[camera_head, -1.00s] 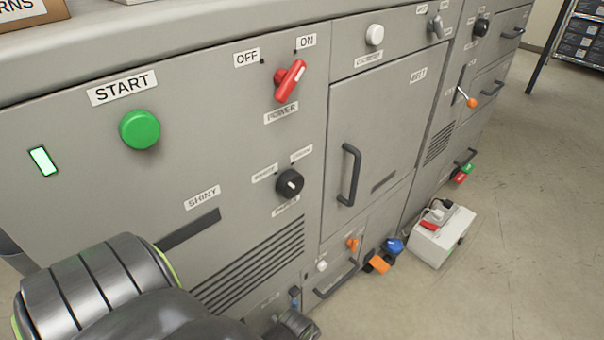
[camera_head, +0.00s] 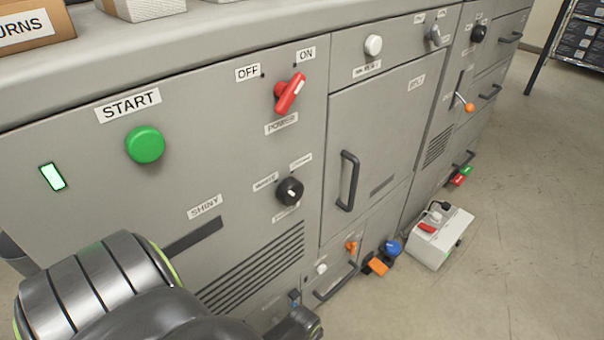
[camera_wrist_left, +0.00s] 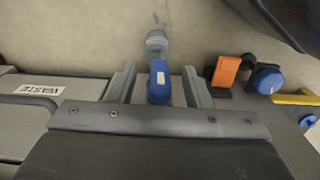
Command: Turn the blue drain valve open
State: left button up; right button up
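The blue drain valve handle (camera_wrist_left: 159,82) shows in the left wrist view, with a clear grey pipe or fitting beyond it. My left gripper (camera_wrist_left: 160,88) is open, with one finger on each side of the blue handle. Gaps show between the handle and both fingers, so I see no grip on it. In the head view a small blue part (camera_head: 294,303), which looks like this valve, sits low on the machine beside the end of my left arm. The left fingertips are hidden there. My right gripper is not in view.
A blue knob (camera_head: 393,247) and an orange pedal-like part (camera_head: 378,267) are low beside the machine. A white box (camera_head: 440,238) stands on the floor. A grey surface with a WASTE label (camera_wrist_left: 40,90) lies left of the gripper. Open floor (camera_head: 530,200) is at right.

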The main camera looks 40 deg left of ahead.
pick_arm(q)
jog(key=shift+r, duration=0.1)
jog(key=shift+r, duration=0.3)
notch_tip(320, 180, up, 11)
jog(key=p, duration=0.6)
jog(key=shift+w+r, duration=0.1)
jog(key=shift+r, duration=0.1)
jog(key=shift+r+p, duration=0.8)
jog(key=shift+r, duration=1.8)
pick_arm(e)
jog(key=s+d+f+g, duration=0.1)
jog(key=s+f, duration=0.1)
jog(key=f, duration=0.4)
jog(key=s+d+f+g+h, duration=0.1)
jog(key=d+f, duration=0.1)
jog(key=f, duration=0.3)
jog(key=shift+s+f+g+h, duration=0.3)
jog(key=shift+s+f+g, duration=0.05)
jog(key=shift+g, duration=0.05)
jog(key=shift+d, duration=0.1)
